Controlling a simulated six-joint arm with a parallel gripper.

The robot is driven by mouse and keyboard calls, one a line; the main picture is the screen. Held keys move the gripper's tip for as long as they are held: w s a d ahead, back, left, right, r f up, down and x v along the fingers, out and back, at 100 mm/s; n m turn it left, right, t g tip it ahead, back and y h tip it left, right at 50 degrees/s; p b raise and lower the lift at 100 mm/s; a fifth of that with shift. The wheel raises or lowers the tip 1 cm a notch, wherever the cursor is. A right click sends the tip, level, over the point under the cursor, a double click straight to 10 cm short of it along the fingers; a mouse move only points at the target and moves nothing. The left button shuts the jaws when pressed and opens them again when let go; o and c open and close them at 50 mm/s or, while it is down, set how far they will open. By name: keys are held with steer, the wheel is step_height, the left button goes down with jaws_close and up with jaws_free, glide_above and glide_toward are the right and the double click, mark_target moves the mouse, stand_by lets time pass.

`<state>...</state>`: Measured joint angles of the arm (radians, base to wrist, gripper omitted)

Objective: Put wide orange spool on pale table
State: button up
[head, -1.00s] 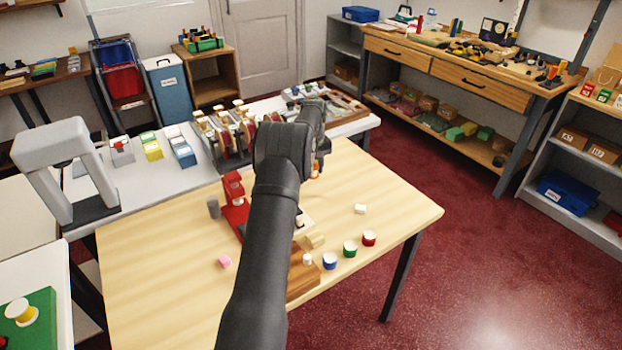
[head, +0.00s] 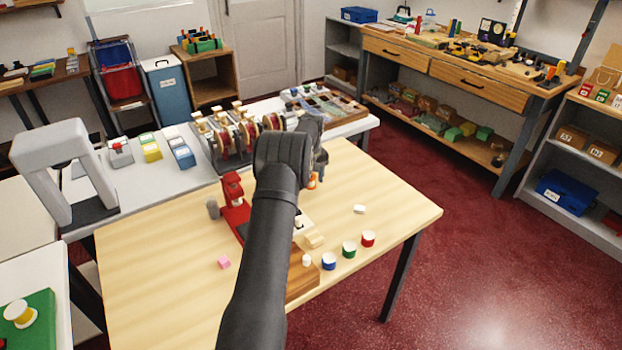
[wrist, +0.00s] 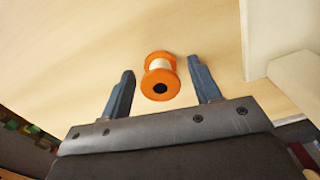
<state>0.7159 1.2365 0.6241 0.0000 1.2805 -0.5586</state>
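The wide orange spool (head: 311,181) has orange end discs and a pale middle. My gripper (wrist: 163,77) is open and empty. The pale table (head: 160,260) fills the area under the spool.
A red stand (head: 234,195), a grey cylinder (head: 212,209) and a pink block (head: 224,262) lie left of my arm. Blue, green and red pots (head: 349,248) and a white piece (head: 359,209) lie to the right. A rack of spools (head: 235,135) stands behind. The table's right end is mostly clear.

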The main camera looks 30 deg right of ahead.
steer(key=shift+r, duration=0.15)
step_height(320, 180, up, 12)
stand_by(0.5)
step_height(320, 180, down, 13)
steer(key=shift+r, duration=0.2)
step_height(320, 180, up, 3)
steer(key=shift+f, duration=0.1)
steer(key=shift+r, duration=0.65)
steer(key=shift+f, duration=0.1)
